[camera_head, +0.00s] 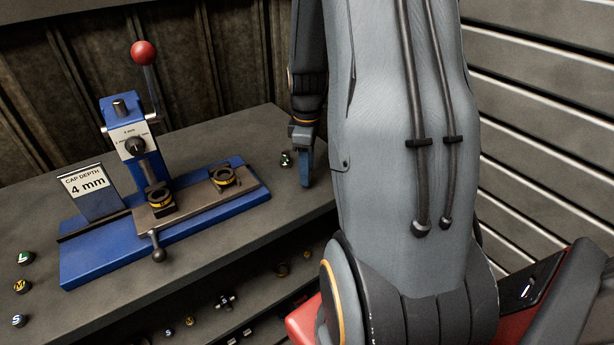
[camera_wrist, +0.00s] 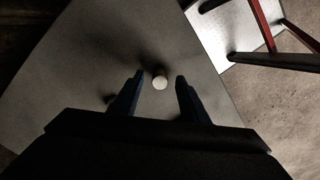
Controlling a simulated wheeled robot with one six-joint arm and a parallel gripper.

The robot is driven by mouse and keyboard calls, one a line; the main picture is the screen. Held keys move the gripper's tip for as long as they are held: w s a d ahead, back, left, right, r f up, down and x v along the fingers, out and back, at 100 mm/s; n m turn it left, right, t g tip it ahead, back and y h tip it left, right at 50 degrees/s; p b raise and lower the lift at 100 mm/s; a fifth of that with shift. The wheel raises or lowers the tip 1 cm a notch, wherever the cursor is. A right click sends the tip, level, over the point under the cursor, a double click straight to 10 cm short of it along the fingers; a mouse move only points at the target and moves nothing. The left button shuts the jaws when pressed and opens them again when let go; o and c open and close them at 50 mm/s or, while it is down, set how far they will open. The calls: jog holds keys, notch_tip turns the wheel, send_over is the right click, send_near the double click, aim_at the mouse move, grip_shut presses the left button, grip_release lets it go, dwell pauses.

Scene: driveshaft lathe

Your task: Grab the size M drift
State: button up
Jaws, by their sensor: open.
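A drift marked M (camera_head: 20,286), with a yellow-and-black face, stands at the left edge of the bench, between one marked L (camera_head: 25,258) and one marked S (camera_head: 19,320). My gripper (camera_head: 304,172) points down at the bench's far right end, well away from the M drift. Its blue fingers are apart. A small dark and green piece (camera_head: 286,159) sits just left of the fingers; its mark is unclear. In the wrist view a small round pale-topped piece (camera_wrist: 160,83) stands near and between the fingertips, not gripped. I cannot tell its size or whether both are one piece.
A blue press (camera_head: 110,262) with a red-knobbed lever (camera_head: 144,53) and a "CAP DEPTH 4 mm" sign (camera_head: 88,189) fills the middle of the bench (camera_head: 225,135). Lower shelves hold several small parts. Corrugated walls close in behind and at the right.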

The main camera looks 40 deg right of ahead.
jog(key=shift+f, duration=0.9)
grip_shut()
